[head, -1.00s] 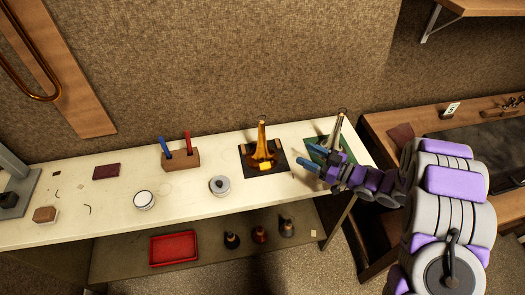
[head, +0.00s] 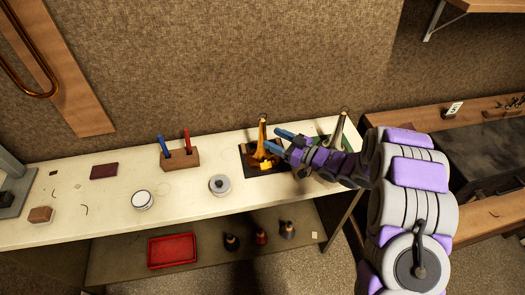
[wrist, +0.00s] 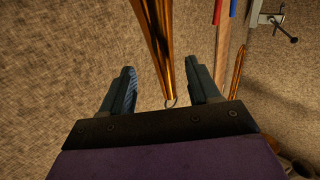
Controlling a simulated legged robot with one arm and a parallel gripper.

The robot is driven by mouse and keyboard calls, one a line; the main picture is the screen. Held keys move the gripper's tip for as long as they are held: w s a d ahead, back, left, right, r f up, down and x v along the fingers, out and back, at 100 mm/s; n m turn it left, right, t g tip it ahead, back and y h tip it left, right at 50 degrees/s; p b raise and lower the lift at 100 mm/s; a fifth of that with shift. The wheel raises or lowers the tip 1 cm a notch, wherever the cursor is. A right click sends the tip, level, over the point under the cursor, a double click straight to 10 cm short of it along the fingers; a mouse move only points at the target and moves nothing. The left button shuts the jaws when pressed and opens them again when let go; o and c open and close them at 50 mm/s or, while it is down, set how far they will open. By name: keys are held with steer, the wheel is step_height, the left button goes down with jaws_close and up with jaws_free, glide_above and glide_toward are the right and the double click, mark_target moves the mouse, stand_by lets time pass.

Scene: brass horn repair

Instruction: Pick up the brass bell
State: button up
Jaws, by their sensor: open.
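The brass bell (head: 262,132) stands upright on a dark mat (head: 279,163), narrow stem up, with a yellow tag low on it. In the wrist view its stem (wrist: 158,42) runs down between my two fingers and ends in a small ring. My gripper (head: 279,141) is just right of the stem in the head view, fingers apart and pointing toward it. In the wrist view my gripper (wrist: 162,90) is open around the stem's narrow end, with gaps visible on both sides. My gripper and arm partly hide the bell's lower right side.
A paler bell (head: 340,130) stands on a green mat behind my arm. A round tin (head: 219,184) and a wooden block (head: 182,159) with red and blue handles stand to the left. A red tray (head: 172,249) and several small bottles are on the lower shelf.

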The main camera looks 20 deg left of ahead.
mark_target(262, 133)
steer(key=b+x, duration=0.1)
steer(key=x, duration=0.3)
steer(key=shift+s+a+r, duration=0.15)
steer(key=shift+r, duration=0.05)
steer(key=shift+w+a, duration=0.2)
steer(key=shift+a, duration=0.35)
jaws_close()
